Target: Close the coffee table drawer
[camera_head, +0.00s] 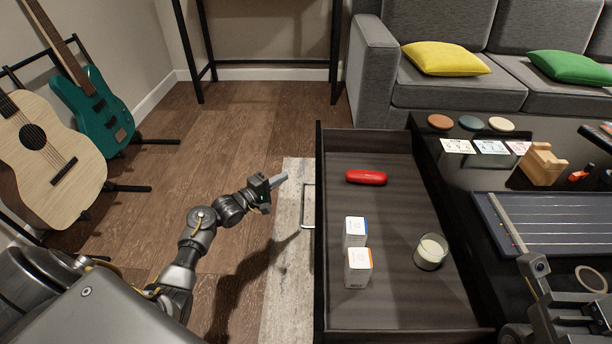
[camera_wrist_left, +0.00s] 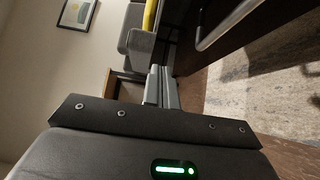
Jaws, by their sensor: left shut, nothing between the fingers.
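The coffee table drawer (camera_head: 400,300) is pulled open in the head view, its dark tray extending left from the coffee table (camera_head: 424,130). Its front panel carries a metal bar handle (camera_head: 304,208), which also shows at the top of the left wrist view (camera_wrist_left: 226,24). My left gripper (camera_head: 281,180) is shut and empty, to the left of the drawer front and near the far end of the handle, apart from it as far as I can tell. Its closed fingers show in the left wrist view (camera_wrist_left: 161,88). Part of my right arm shows at the lower right; its fingertips are not visible.
In the drawer lie a red case (camera_head: 366,177), two small white boxes (camera_head: 356,231) (camera_head: 358,268) and a candle glass (camera_head: 431,252). A grey sofa (camera_head: 375,75) stands behind. Guitars (camera_head: 40,165) (camera_head: 95,110) stand at left. A pale rug (camera_head: 289,260) lies under the handle.

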